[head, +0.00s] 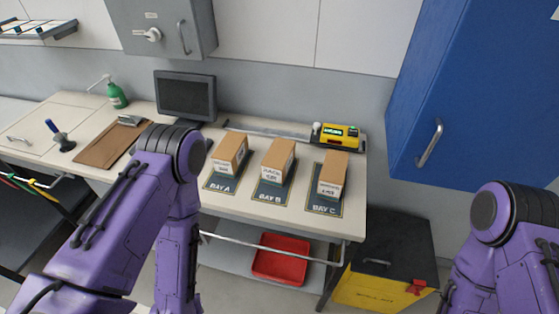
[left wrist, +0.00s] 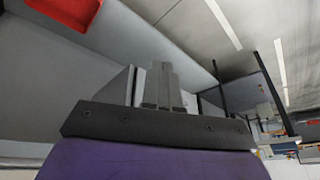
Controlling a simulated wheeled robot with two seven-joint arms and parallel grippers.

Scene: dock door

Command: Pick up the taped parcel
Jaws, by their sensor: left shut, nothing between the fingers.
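Three brown parcels with white labels stand in a row on dark mats on the bench: one at Bay A (head: 230,152), one at Bay B (head: 278,158), one at Bay C (head: 333,170). I cannot tell from here which one is taped. My left gripper (left wrist: 161,84) shows in the left wrist view, its fingers together and empty. No parcel shows in that view. In the head view my left arm crosses in front of the bench left of the parcels, with its gripper hidden. My right gripper is out of view; only part of that arm shows at the right.
A monitor (head: 186,95) and a yellow device (head: 339,136) stand behind the parcels. A blue cabinet (head: 460,90) hangs at the right. A red tray (head: 281,258) lies on the lower shelf; a red shape (left wrist: 66,8) shows in the wrist view. A black-and-yellow bin (head: 385,262) stands beside the bench.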

